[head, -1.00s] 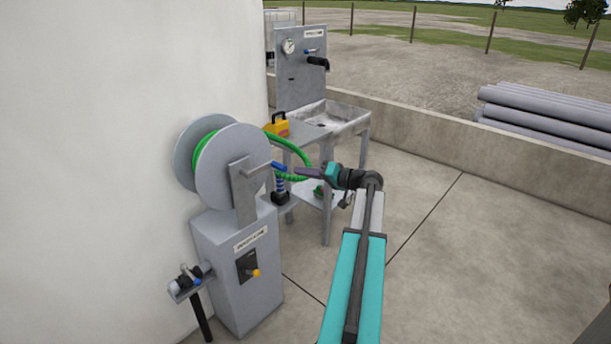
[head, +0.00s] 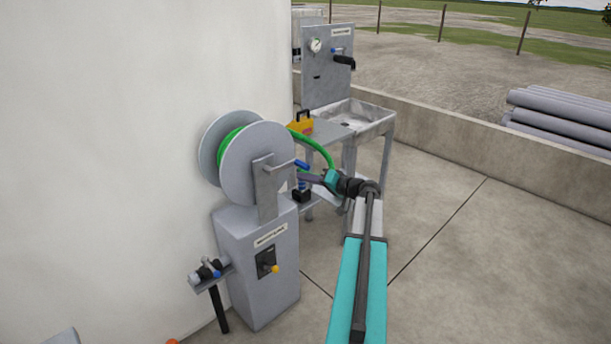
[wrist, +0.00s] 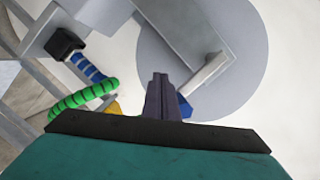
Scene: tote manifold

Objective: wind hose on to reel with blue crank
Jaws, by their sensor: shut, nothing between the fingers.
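The grey hose reel (head: 256,180) with green hose (head: 321,148) on it stands on a grey pedestal by the white wall. Its crank has a blue handle (head: 302,164) at the end of a metal arm, pointing right. My gripper (head: 306,177) is shut and empty, its fingertips just below the handle in the head view. In the wrist view, my gripper (wrist: 159,78) partly covers the blue handle (wrist: 185,106), which shows to its right. I cannot tell whether they touch.
A metal sink stand (head: 357,114) with a gauge panel and a yellow box (head: 300,123) is behind the reel. A valve bracket (head: 211,273) juts out at left. Concrete floor at right is clear.

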